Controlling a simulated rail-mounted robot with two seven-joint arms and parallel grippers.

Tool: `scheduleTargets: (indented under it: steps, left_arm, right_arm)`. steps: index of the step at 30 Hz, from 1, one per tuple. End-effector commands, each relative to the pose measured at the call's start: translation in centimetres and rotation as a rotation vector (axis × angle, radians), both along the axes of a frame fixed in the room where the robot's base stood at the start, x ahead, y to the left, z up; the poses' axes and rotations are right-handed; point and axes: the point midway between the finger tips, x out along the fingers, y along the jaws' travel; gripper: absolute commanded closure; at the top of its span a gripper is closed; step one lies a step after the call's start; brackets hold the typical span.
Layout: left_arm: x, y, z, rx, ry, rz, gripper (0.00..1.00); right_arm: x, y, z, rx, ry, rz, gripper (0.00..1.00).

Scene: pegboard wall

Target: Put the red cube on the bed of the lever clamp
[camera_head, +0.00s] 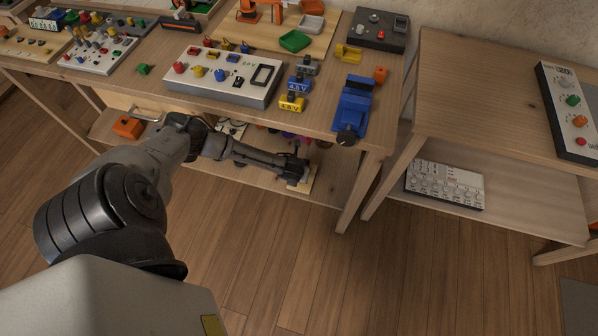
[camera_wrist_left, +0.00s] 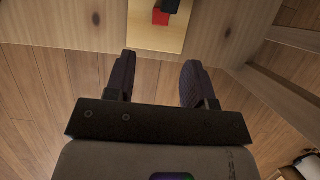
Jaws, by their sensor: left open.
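In the left wrist view a red cube (camera_wrist_left: 160,17) sits on a light wooden board (camera_wrist_left: 150,40), close against a dark part (camera_wrist_left: 168,4) cut off by the top edge. I cannot tell whether this dark part belongs to the lever clamp, which I cannot make out for sure. My left gripper (camera_wrist_left: 157,68) is open and empty, its two fingers pointing toward the board, short of the cube. In the head view my left gripper (camera_head: 301,174) is low at the front of the lower shelf; the cube is hidden there. My right gripper is not in view.
The lower shelf (camera_head: 328,195) lies under a crowded tabletop. A blue vise-like device (camera_head: 354,105) and yellow and blue blocks stand near the tabletop's front edge. A table leg (camera_head: 358,195) is right of my gripper. An orange box (camera_head: 127,126) is at the shelf's left. Open floor lies in front.

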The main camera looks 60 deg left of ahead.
Motion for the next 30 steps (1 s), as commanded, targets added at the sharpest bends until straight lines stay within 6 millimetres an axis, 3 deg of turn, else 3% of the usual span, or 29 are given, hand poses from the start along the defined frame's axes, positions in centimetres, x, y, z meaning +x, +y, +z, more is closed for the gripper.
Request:
scheduleTargets:
  steps: [5,8,11,13,15,18,22,27,30]
  left_arm:
    - [-0.5,-1.0,1.2,-0.012,-0.002,0.007,0.51]
    - [-1.2,-4.4,1.0,-0.071,-0.014,0.053,0.51]
    - [-2.7,-11.0,1.1,-0.199,-0.039,0.176,0.51]
    - [-4.3,-16.8,2.1,-0.324,-0.060,0.326,0.51]
    - [-6.2,-22.0,4.2,-0.460,-0.082,0.538,0.51]
    - [-8.5,-26.2,8.0,-0.617,-0.115,0.876,0.51]
    - [-11.4,-27.5,12.5,-0.745,-0.156,1.322,0.51]
    - [-14.9,-25.9,16.5,-0.804,-0.224,1.786,0.51]
    - [-16.3,-25.0,17.8,-0.808,-0.258,1.954,0.51]
  right_arm:
    - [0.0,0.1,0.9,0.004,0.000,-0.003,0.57]
    - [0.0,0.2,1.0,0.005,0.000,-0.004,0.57]
    - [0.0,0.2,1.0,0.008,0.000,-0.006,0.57]
    - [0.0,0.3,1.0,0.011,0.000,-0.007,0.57]
    - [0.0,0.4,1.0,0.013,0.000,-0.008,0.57]
    - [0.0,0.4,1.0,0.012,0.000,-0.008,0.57]
    - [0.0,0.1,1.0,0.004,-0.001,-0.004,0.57]
    - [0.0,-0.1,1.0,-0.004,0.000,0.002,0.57]
    - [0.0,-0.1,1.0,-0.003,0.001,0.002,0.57]
